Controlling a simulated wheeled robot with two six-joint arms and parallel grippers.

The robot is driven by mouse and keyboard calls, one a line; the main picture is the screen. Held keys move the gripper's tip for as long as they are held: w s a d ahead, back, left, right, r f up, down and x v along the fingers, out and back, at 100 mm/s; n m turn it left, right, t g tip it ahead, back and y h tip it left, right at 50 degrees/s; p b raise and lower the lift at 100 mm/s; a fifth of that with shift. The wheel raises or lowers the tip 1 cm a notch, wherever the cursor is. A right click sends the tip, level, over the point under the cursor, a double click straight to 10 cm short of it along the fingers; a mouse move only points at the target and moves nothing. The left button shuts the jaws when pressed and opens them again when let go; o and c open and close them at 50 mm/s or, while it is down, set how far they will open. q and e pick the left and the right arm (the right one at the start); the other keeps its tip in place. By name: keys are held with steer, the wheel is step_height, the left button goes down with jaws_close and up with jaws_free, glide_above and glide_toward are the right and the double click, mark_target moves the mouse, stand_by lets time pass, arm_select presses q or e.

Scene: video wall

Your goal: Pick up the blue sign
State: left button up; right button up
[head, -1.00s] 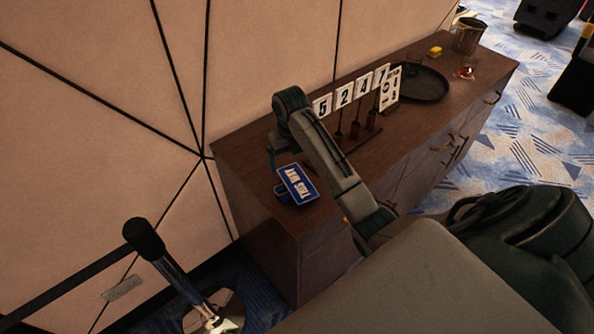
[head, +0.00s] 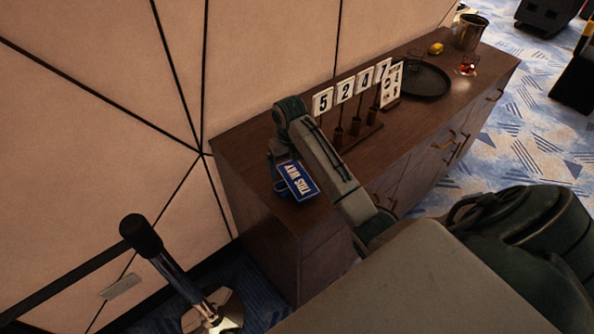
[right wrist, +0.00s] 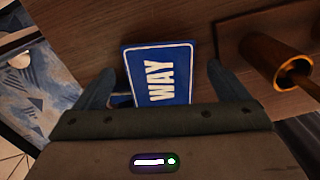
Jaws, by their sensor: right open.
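The blue sign (head: 299,180) has a white border and white letters reading "THIS WAY". It is at the near left end of the dark wooden cabinet. My right gripper (head: 282,178) is right at the sign in the head view, its fingers partly hidden by my arm and the sign. In the right wrist view the sign (right wrist: 160,72) shows between the two spread fingers of the right gripper (right wrist: 160,78), with gaps on both sides. The gripper is open. The sign's lower part is hidden behind the gripper body. My left gripper is not in view.
The cabinet top (head: 243,150) also carries a stand of number cards (head: 345,90), a black round tray (head: 428,82), a yellow object (head: 436,48), a metal bucket (head: 468,32) and a glass (head: 467,66). A brass-coloured post (right wrist: 278,60) is close right of the fingers. A wall rises behind.

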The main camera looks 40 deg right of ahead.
steer(key=shift+c, duration=0.2)
steer(key=c, duration=1.1)
steer(key=shift+c, duration=0.2)
